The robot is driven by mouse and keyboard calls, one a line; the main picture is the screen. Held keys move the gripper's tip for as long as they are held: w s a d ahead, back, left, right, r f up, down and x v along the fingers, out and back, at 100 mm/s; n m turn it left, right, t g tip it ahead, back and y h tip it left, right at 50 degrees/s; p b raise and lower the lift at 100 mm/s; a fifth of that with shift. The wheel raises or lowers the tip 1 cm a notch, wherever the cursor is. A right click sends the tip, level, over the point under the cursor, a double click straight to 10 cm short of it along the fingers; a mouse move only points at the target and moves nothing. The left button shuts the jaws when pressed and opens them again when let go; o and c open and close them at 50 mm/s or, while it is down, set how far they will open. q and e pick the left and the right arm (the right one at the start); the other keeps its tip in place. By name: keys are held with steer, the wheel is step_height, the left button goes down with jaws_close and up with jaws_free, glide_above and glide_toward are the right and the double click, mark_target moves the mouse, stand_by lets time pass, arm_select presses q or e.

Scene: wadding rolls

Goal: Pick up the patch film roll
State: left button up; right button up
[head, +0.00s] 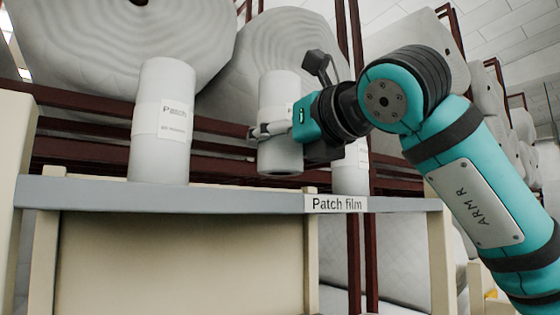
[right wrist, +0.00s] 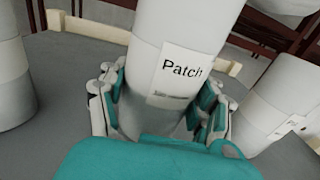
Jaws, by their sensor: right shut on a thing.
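A white patch film roll (head: 280,95) is held upright by my right gripper (head: 268,131) over the shelf in the head view. Its underside shows, so it hangs above the shelf board. In the right wrist view the same roll (right wrist: 182,45), labelled "Patch", stands between the two fingers of the right gripper (right wrist: 160,115), which are shut on it from both sides. A second patch film roll (head: 163,110) stands upright on the shelf to the left. A third roll (head: 350,170) stands to the right, partly hidden behind my right gripper. My left gripper is not in view.
The grey shelf (head: 100,194) carries a "Patch film" label (head: 336,204) on its front edge. Large wadding rolls (head: 110,50) on dark red racks (head: 85,150) fill the background. In the right wrist view, neighbouring rolls stand left (right wrist: 14,80) and right (right wrist: 270,105) of the held one.

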steer(key=s+d+r+b, duration=0.1)
steer(key=s+d+b, duration=0.4)
steer(key=s+d, duration=0.5)
steer(key=shift+s+d+r, duration=0.15)
steer(key=shift+d+r, duration=0.25)
steer(key=shift+d, duration=0.85)
